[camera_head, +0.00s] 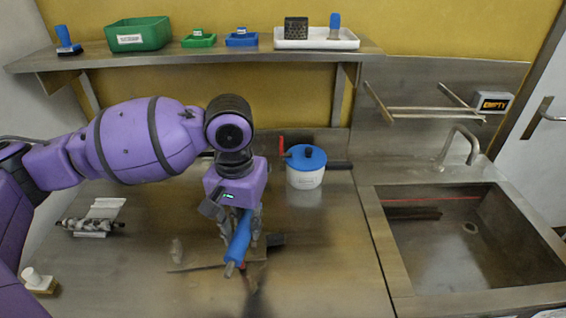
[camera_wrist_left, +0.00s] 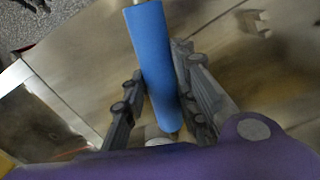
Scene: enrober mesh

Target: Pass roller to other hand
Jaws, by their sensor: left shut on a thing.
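My left gripper (camera_head: 240,230) comes in from the left and points down over the steel counter (camera_head: 330,285). It is shut on a blue roller (camera_head: 238,243), which is tilted, with its lower end towards the front. In the left wrist view the blue roller (camera_wrist_left: 155,60) runs up between the two dark fingers of my left gripper (camera_wrist_left: 168,110). A thin metal pin shows at its far end. My right gripper is not in view.
A white pot with a blue lid (camera_head: 307,166) stands behind and right of my left gripper. A sink (camera_head: 475,240) is at the right. A shelf (camera_head: 190,53) holds a green bin (camera_head: 138,34) and trays. A small white-handled tool (camera_head: 38,281) is front left. The front right counter is clear.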

